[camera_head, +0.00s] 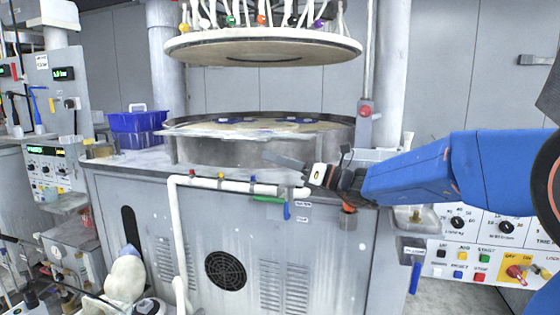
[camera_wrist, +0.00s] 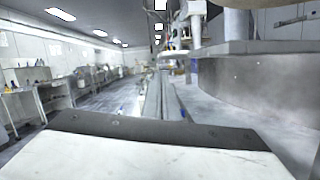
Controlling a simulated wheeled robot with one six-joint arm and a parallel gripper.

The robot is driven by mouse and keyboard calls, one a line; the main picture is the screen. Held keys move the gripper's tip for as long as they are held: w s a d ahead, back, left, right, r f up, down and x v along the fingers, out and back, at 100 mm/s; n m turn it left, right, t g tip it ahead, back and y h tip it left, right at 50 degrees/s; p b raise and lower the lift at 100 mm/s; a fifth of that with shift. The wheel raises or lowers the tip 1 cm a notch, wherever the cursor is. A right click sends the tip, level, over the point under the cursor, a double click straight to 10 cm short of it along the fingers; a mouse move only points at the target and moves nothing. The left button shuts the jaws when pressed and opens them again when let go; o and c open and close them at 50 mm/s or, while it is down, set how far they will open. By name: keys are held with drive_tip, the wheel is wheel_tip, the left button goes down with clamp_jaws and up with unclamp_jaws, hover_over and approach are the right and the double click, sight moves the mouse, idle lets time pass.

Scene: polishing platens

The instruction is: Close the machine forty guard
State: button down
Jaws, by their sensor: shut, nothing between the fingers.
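A polishing machine stands ahead with a grey cabinet (camera_head: 140,200) and a round platen well on top. A curved grey metal wall (camera_head: 215,152) wraps the front of the well and looks like the guard; I cannot read a machine number. The wall also shows on the right of the wrist view (camera_wrist: 250,75). A thin flat edge (camera_head: 190,131) sticks out at its left. My gripper (camera_head: 268,158) is shut and empty, pointing left in front of the wall's right part.
A round upper head (camera_head: 262,47) with many hoses hangs above the well. A white pipe (camera_head: 235,186) with coloured valves runs along the cabinet front. A blue basket (camera_head: 137,121) sits at left. A control panel (camera_head: 480,255) with buttons is at lower right.

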sight(242, 141)
drive_tip(key=x, duration=0.6)
drive_tip(key=shift+a, duration=0.1)
drive_tip(key=shift+r, duration=0.1)
drive_tip(key=shift+r+m+t+h, duration=0.3)
drive_tip(key=shift+r+m, duration=0.4)
drive_tip(key=r+m, duration=0.3)
drive_tip(key=r+m+t+h, duration=0.1)
drive_tip(key=r, duration=0.1)
drive_tip(key=shift+w+r+m, duration=0.25)
drive_tip(key=shift+m, duration=0.05)
drive_tip(key=w+d+r+m+h, duration=0.1)
drive_tip(key=w+d+r+m, duration=0.3)
drive_tip(key=w+r+m, duration=0.4)
drive_tip(key=w+r, duration=0.3)
drive_tip(key=w, duration=0.1)
drive_tip(key=shift+d+h, duration=0.3)
drive_tip(key=shift+h, duration=0.1)
drive_tip(key=shift+w+d+t, duration=0.1)
drive_tip(key=shift+t, duration=0.3)
